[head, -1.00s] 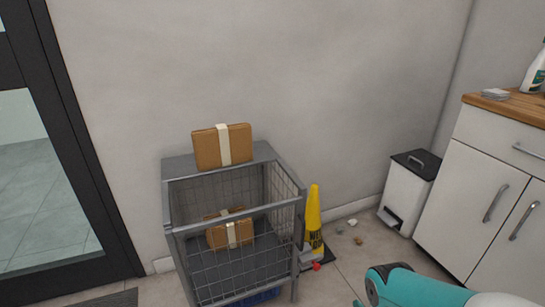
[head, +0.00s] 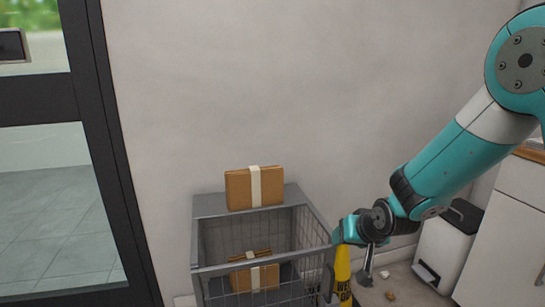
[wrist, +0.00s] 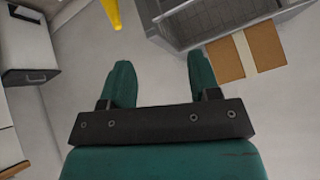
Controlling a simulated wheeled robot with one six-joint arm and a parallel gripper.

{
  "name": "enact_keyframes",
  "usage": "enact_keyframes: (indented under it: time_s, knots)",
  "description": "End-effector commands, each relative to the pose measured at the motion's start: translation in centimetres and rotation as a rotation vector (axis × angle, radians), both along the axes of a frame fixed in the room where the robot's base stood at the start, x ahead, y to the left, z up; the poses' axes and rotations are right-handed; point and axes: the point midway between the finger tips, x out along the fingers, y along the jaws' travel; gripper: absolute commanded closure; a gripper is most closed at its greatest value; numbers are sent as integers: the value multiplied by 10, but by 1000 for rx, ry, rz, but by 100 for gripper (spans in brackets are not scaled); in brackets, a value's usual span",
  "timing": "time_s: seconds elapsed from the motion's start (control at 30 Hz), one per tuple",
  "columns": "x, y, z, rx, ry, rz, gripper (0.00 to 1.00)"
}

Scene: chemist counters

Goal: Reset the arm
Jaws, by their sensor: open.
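My arm reaches in from the right in the head view, bent downward at its end. My gripper (wrist: 160,78) shows in the wrist view with two teal fingers apart and nothing between them. In the head view the wrist end hangs to the right of the wire cart, in front of the yellow cone, and its fingers are hard to make out.
A grey wire cart (head: 209,207) holds a taped cardboard box (head: 238,190) on its top ledge and more boxes (head: 242,281) inside. A yellow cone (head: 342,270) stands beside it. A white bin (head: 444,247) and white cabinet (head: 500,252) are at right; a dark-framed door (head: 107,160) is left.

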Motion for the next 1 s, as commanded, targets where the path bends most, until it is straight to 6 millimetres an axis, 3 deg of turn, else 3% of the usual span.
enact_keyframes:
  time_s: [0.03, 0.1, 0.3, 0.5, 0.67, 0.7, 1.0]
  knots:
    - [-21, 10, 26, 10, 35, 45, 44]
    - [-57, 22, 53, 18, 103, 123, 44]
    - [-170, 43, 110, 8, 269, 362, 44]
    - [-259, 44, 137, -29, 377, 556, 44]
    - [-319, 37, 148, -70, 440, 693, 44]
    - [-326, 36, 158, -77, 450, 712, 44]
    - [-322, 36, 237, -74, 451, 703, 44]
